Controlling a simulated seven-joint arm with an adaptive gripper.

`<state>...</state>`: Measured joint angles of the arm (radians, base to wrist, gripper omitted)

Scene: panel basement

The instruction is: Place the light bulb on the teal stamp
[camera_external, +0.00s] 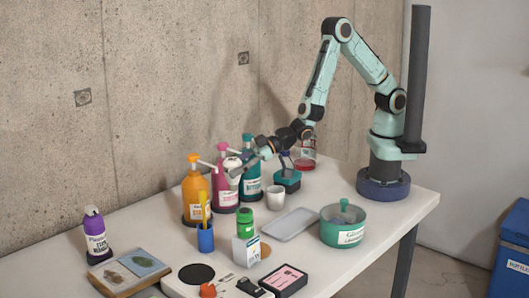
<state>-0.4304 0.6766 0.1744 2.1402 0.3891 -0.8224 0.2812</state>
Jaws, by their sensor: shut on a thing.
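My gripper (243,167) is above the back part of the table, in front of the pump bottles, pointing down and left. It is shut on a small white rounded thing with a darker top (233,164), which looks like the light bulb. The bulb appears held in the air in front of the magenta bottle; the fingers partly cover it and its exact height is hard to tell. The teal stamp (287,182) looks to be the teal block with a dark upper part, standing on the table to the right of and below my gripper.
Orange (194,190), magenta (226,187) and teal (251,180) pump bottles stand along the wall. A white cup (275,196), a grey tray (289,224) and a teal pot (343,229) stand in front.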

